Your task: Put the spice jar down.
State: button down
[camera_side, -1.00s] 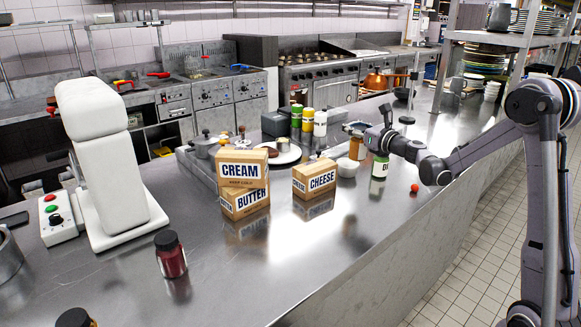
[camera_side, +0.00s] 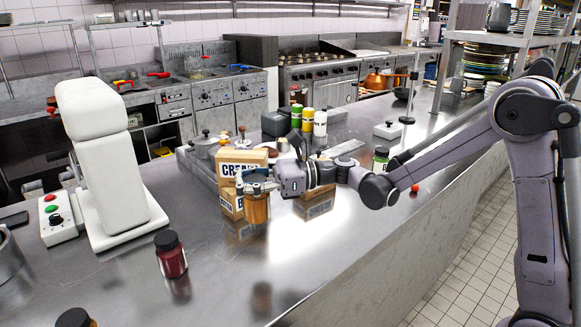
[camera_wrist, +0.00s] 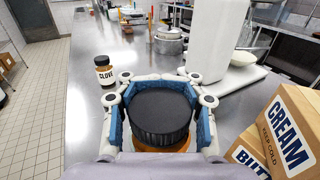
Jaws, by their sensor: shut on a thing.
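My gripper (camera_side: 257,184) is shut on the spice jar (camera_side: 257,208), an amber-brown jar with a black lid. In the side view the jar hangs upright above the steel counter, in front of the butter and cream boxes, with its reflection well below it. In the wrist view the jar's ridged black lid (camera_wrist: 160,112) sits between the blue pads of my gripper (camera_wrist: 162,108). The lid hides most of the jar, and its label cannot be read.
The cream box (camera_wrist: 282,130) is close on the right in the wrist view. A clove jar (camera_wrist: 104,72) stands at left. A red jar (camera_side: 171,256) and a white machine (camera_side: 105,150) stand left in the side view. Counter (camera_side: 300,258) in front is clear.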

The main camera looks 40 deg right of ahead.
jog(key=shift+s+a+f+n+g+y, duration=0.25)
jog(key=shift+s+a+f+g, duration=0.3)
jog(key=shift+a+f, duration=1.7)
jog(key=shift+s+a+f+n+g+y, duration=0.25)
jog(key=shift+s+a+f, duration=0.85)
jog(key=shift+a, duration=2)
jog(key=shift+s+a+f+n+g+y, duration=0.1)
jog(key=shift+s+a+f+n+g, duration=0.35)
jog(key=shift+a+f, duration=1.95)
jog(key=shift+w+a+r, duration=0.1)
jog(key=shift+a+r, duration=0.1)
jog(key=shift+a, duration=0.05)
jog(key=c, duration=0.7)
grip_release()
jog(key=shift+f, duration=0.1)
